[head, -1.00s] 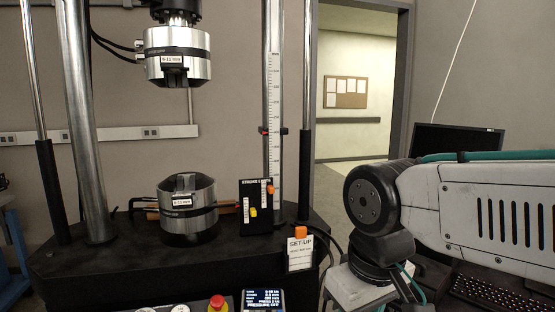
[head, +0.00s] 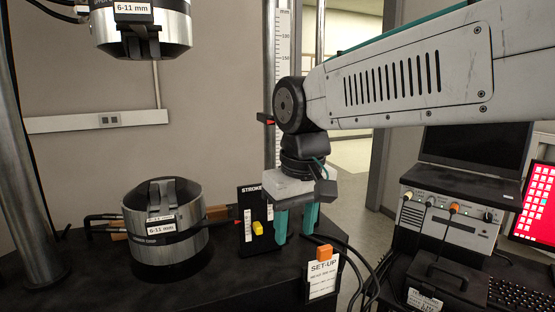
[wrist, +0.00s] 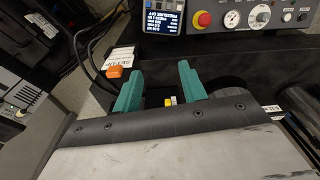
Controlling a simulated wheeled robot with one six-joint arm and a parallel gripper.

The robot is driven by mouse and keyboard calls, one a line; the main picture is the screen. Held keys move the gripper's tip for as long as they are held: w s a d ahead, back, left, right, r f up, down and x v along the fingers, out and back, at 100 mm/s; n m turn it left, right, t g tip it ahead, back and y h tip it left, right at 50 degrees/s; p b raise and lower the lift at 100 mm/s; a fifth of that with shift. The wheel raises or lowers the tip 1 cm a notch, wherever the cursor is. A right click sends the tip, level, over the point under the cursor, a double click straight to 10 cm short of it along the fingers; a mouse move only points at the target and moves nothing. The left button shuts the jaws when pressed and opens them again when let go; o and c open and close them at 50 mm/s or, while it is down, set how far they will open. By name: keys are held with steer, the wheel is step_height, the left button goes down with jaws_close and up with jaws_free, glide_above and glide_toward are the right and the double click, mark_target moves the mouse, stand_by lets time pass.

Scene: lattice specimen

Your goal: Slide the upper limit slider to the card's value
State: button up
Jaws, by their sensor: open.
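The black stroke panel (head: 250,248) stands upright on the dark machine base. Its yellow knob (head: 257,228) shows just left of my gripper; between my fingers in the wrist view is a small yellow part (wrist: 168,101). The panel's orange knob is hidden in the head view now, apparently behind my gripper. I cannot tell which knob is the upper limit. My gripper (head: 296,222) is open and empty, pointing down at the panel's right edge. The white SET-UP card (head: 323,284), under an orange clip (head: 324,253), stands right of it; its value is too small to read.
A steel lower grip (head: 165,250) stands left of the panel, with an upper grip (head: 140,28) above. A scaled column with a red pointer (head: 265,118) rises behind my gripper. Black cables (head: 350,255) run right of it. In the wrist view, a red stop button (wrist: 204,19) sits on the console.

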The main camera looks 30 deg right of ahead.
steer(key=shift+m, duration=0.8)
steer(key=w+d+r, duration=0.1)
steer(key=w+d, duration=0.2)
steer(key=w, duration=0.2)
steer(key=w+d+r, duration=0.2)
steer(key=w+d, duration=0.1)
steer(key=w, duration=0.3)
steer(key=w+d+r, duration=0.2)
steer(key=w, duration=0.3)
steer(key=shift+w+d+r, duration=0.15)
steer(key=shift+w+d, duration=0.2)
steer(key=shift+d, duration=0.05)
steer(key=shift+w+d, duration=0.15)
steer(key=shift+w, duration=0.05)
steer(key=shift+w+f, duration=0.1)
steer(key=shift+f, duration=0.4)
steer(key=f, duration=0.6)
steer(key=shift+w+f, duration=0.3)
steer(key=shift+w, duration=0.05)
steer(key=shift+c, duration=0.3)
jaws_close()
